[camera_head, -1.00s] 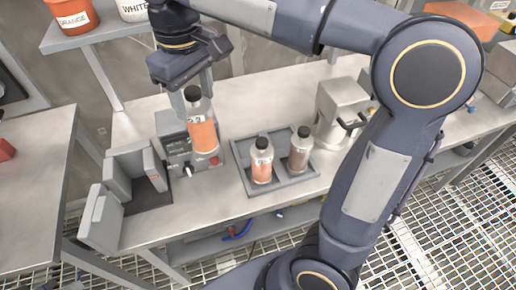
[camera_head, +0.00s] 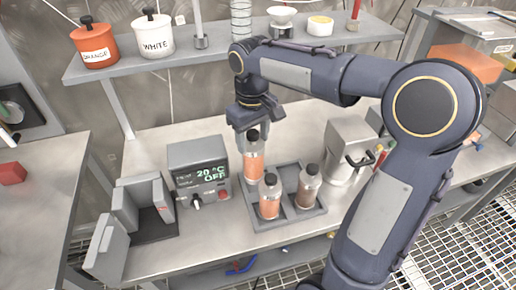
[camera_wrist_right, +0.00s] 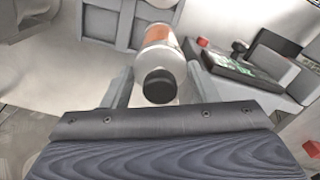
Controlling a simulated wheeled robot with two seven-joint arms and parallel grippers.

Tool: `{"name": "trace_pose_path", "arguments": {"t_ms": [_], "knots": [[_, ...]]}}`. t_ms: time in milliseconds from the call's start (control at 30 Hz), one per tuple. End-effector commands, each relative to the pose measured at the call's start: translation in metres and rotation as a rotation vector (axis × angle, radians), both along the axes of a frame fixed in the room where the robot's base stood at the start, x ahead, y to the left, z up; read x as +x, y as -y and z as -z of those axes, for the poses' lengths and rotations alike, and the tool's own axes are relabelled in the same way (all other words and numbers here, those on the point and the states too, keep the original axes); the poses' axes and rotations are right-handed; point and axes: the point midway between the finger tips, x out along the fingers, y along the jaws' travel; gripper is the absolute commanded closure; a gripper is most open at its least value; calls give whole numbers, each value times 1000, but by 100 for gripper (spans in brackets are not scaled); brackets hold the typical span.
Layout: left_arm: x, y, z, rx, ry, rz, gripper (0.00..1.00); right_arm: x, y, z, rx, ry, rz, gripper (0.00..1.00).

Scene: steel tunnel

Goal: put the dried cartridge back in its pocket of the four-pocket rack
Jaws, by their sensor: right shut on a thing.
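My right gripper (camera_head: 252,132) is shut on an orange-filled clear cartridge (camera_head: 253,162) with a black cap, held upright near the rack's back left pocket. Whether its bottom is inside that pocket or just above it is hard to tell. The grey four-pocket rack (camera_head: 290,226) holds two more black-capped cartridges in its front pockets, one orange (camera_head: 269,205) and one brownish (camera_head: 307,194). The back right pocket looks empty. In the right wrist view the held cartridge (camera_wrist_right: 160,40) sits between the fingers, and part of the rack (camera_wrist_right: 95,32) shows behind it. My left gripper is out of view.
A grey device (camera_head: 198,158) reading 20 °C OFF stands left of the rack. An open grey box (camera_head: 105,243) is further left. A steel machine (camera_head: 345,150) with a black handle stands right of the rack. A shelf (camera_head: 215,48) with labelled pots runs behind.

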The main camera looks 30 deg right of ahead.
Motion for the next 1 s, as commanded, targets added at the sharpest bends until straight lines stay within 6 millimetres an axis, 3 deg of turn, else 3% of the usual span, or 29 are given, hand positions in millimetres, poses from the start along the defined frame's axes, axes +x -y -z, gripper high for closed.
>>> {"name": "trace_pose_path", "arguments": {"t_ms": [100,433,600,1000], "knots": [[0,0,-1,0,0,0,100,10,12,21,1,-5,1,100],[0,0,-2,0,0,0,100,25,30,50,0,-3,0,100],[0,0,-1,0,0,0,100,24,28,73,1,-2,-2,100],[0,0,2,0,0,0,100,24,28,79,0,0,-2,100]]}}
